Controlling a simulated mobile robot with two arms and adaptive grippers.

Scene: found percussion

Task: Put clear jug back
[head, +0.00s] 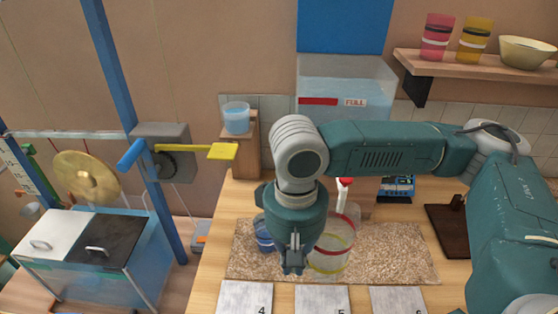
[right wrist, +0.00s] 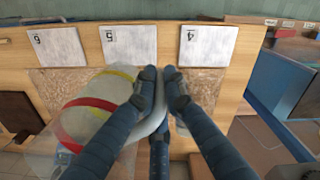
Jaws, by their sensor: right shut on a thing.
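The clear jug (head: 330,258) has a red band near its top and a yellow band lower down. It is in front of me over the speckled mat (head: 400,262), partly hidden by my right arm. My right gripper (head: 293,268) is at the jug's left side, pointing down. In the right wrist view the jug (right wrist: 75,122) lies left of the fingers (right wrist: 160,75), which are shut on its pale handle. I cannot tell whether the jug touches the mat. My left gripper is not in view.
A blue cup (head: 263,236) is left of the jug. Numbered plates (head: 322,299) lie along the front edge. A wooden stand (head: 238,150) holds a blue-filled cup (head: 236,118). A clear tank (head: 345,90) stands behind. A shelf (head: 480,66) holds cups and a bowl.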

